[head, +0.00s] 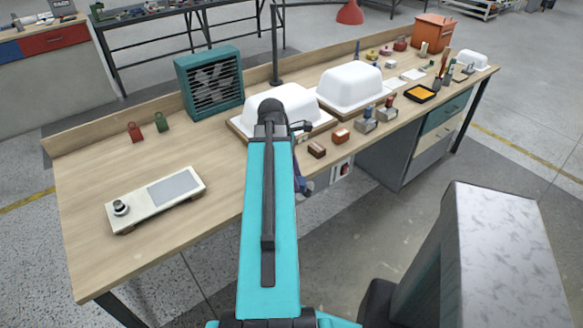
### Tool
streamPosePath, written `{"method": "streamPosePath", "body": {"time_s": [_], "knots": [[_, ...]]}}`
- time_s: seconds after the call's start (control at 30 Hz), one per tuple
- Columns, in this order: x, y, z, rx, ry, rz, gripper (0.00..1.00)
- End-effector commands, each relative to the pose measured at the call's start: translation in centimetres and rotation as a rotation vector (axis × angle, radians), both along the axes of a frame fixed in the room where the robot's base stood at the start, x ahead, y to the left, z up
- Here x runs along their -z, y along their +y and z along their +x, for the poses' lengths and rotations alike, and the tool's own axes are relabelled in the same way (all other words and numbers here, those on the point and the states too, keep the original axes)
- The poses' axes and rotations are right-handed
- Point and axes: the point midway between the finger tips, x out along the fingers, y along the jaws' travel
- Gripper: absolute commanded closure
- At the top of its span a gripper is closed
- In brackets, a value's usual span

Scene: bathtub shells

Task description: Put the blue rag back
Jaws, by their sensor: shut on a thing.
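My teal arm reaches up the middle of the head view and hides most of its far end. My gripper (301,126) shows only as a small dark part beside the arm, in front of the white tub shells; its fingertips are not clear. A small dark blue patch (304,185), which looks like the blue rag, shows just right of the arm by the bench's front edge. The rest of it is hidden behind the arm. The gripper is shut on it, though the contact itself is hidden.
The bench's left part is mostly clear.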

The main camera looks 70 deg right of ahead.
Motion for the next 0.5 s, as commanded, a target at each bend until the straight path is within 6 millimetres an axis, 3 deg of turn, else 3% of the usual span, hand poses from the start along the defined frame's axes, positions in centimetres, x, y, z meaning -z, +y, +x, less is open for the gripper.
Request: {"method": "streamPosePath", "body": {"time_s": [0.5], "knots": [[-0.02, -0.62, 0.17, 0.001, 0.0, 0.0, 0.84]]}}
